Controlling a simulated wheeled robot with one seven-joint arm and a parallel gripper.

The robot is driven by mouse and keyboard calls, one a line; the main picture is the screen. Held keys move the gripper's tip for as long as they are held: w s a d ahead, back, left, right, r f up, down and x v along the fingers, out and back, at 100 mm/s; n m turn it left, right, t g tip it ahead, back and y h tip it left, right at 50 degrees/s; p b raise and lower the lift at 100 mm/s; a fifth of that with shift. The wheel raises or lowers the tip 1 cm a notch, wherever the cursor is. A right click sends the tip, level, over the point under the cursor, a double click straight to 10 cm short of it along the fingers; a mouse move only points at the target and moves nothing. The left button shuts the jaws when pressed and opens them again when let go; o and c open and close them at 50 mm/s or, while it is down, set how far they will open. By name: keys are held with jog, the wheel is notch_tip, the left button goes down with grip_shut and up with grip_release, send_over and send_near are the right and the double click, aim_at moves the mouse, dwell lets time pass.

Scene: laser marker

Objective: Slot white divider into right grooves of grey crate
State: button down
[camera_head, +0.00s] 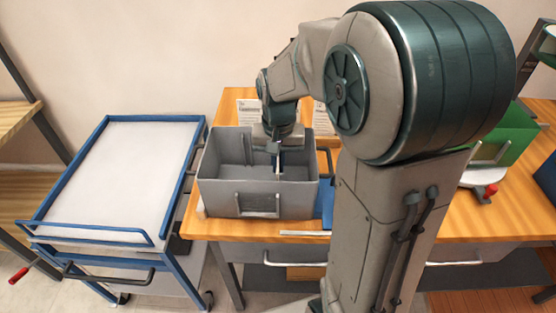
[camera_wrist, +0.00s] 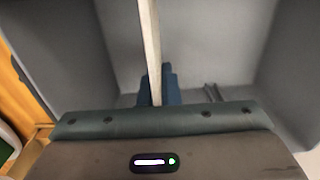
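The grey crate (camera_head: 218,198) stands on the wooden table, open at the top. My gripper (camera_head: 279,151) reaches down into the right part of the crate. In the wrist view, its blue fingers (camera_wrist: 160,88) are shut on the white divider (camera_wrist: 150,40), seen edge-on as a thin pale strip. A small part of the divider (camera_head: 281,166) shows below the fingers in the head view. A pair of short ridges (camera_wrist: 212,92) shows on the crate wall, to the right of the divider in the wrist view. Whether the divider touches any groove cannot be told.
A blue-framed cart (camera_head: 125,165) with a bare white top stands left of the wooden table (camera_head: 225,229). A pale strip (camera_head: 303,233) lies at the table's front edge, by a blue item (camera_head: 327,207).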

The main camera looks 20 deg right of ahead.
jog(key=shift+f+b, duration=1)
jog(key=shift+f, duration=0.6)
jog(key=c, duration=1.6)
grip_release()
jog(key=shift+o, duration=0.2)
jog(key=shift+r+p, duration=3.6)
jog(key=shift+r, duration=0.95)
